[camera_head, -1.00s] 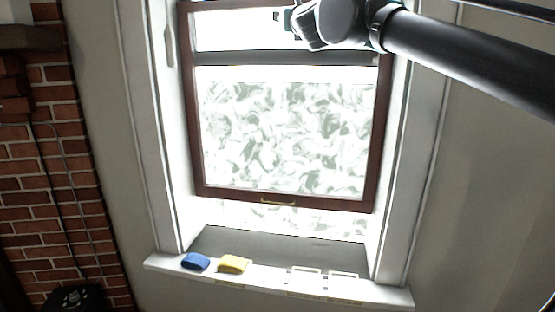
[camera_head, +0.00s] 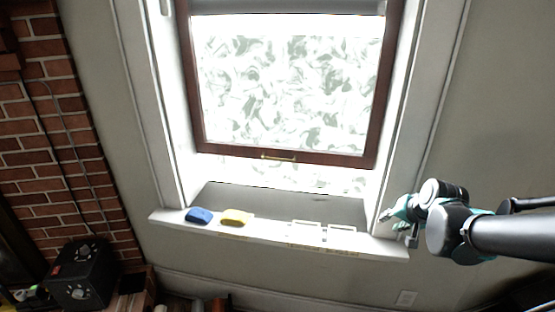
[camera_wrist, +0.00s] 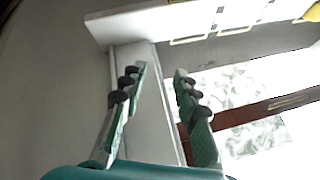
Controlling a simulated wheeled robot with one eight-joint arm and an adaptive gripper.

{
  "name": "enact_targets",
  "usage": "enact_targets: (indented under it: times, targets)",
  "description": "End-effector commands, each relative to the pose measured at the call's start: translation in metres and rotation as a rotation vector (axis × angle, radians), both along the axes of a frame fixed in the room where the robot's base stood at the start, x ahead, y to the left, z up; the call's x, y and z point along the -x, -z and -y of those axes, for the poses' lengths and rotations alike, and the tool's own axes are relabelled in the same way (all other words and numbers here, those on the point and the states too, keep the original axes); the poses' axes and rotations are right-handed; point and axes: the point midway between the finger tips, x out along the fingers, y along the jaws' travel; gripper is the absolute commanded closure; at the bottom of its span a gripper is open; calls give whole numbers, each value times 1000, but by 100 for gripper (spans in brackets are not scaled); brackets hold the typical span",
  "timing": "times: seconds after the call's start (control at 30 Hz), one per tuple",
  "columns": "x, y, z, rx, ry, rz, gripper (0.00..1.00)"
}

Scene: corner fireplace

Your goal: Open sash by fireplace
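The window sash (camera_head: 285,95) has a dark brown frame and patterned bright glass. Its bottom rail stands above the sill with a gap of bright pane and grey ledge below. A small brass handle (camera_head: 278,157) sits on that rail. My gripper (camera_head: 400,222) is at the right end of the sill, right of and below the sash, touching nothing that I can make out. In the wrist view my gripper (camera_wrist: 160,72) is open and empty, with white window trim behind its fingers. The brown rail (camera_wrist: 225,120) and brass handle (camera_wrist: 295,100) show to the right there.
The white sill (camera_head: 270,238) holds a blue sponge (camera_head: 199,215), a yellow sponge (camera_head: 236,217) and two white frame-like items (camera_head: 322,230). A brick fireplace wall (camera_head: 60,130) and black box (camera_head: 84,272) stand left. The wall right of the window is bare.

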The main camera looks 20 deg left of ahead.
Motion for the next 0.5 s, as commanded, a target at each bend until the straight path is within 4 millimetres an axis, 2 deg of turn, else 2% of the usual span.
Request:
enact_targets:
  times: [0.07,0.17,0.27,0.5]
  targets:
    - [11,18,-4,-1,-47,-11,69]
    - [8,24,-32,-81,-93,5,69]
    - [-6,17,-69,-207,-107,31,69]
    - [-48,-19,-174,-620,-62,63,69]
